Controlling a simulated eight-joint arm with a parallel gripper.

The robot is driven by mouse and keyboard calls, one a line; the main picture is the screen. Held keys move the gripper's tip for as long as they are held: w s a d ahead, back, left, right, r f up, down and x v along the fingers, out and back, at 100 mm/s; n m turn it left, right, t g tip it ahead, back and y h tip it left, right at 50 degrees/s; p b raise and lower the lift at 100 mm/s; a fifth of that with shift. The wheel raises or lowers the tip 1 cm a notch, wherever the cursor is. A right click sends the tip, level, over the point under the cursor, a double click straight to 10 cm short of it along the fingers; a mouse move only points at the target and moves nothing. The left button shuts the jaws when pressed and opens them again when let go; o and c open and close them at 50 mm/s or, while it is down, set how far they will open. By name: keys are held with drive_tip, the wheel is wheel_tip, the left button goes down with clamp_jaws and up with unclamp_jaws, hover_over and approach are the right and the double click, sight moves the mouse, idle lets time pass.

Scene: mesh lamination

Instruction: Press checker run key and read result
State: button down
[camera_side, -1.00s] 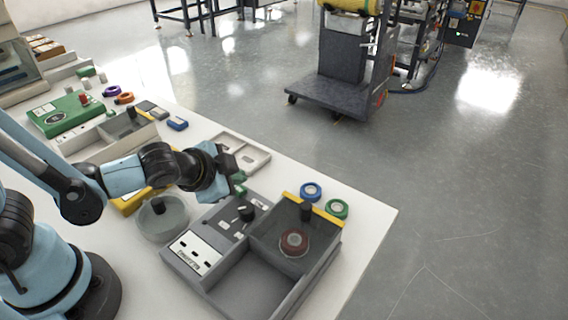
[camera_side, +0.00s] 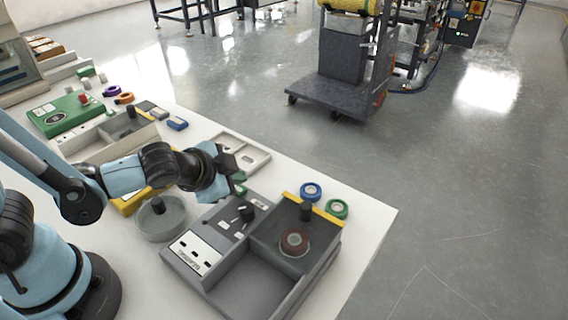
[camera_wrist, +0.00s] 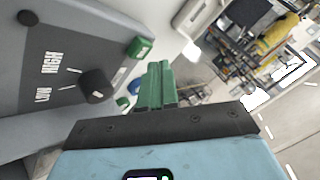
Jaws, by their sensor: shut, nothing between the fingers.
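The checker (camera_side: 220,285) is a grey box at the near edge of the white table. It has a black knob (camera_side: 245,211), a pale panel (camera_side: 195,254) with dark marks and print too small to read, and open trays. In the wrist view the knob (camera_wrist: 96,86) sits beside LOW and HIGH lettering, and a green key (camera_wrist: 139,47) is on the box's edge. My gripper (camera_wrist: 157,86) has green fingers, shut and empty, beside the key with a small gap seen. In the side view my gripper (camera_side: 238,181) is over the checker's back left corner, its tips partly hidden.
A dark red roll (camera_side: 294,242) lies under the checker's clear, yellow-edged cover. Blue (camera_side: 311,191) and green (camera_side: 337,208) rolls stand behind it. A round clear dish (camera_side: 163,222) is left of the checker; a pale tray (camera_side: 252,153) lies behind my gripper.

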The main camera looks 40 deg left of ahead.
drive_tip(key=shift+f, duration=0.2)
drive_tip(key=shift+f, duration=0.25)
drive_tip(key=shift+r, duration=0.1)
idle(0.4)
drive_tip(key=shift+r, duration=0.35)
drive_tip(key=shift+r, duration=2.5)
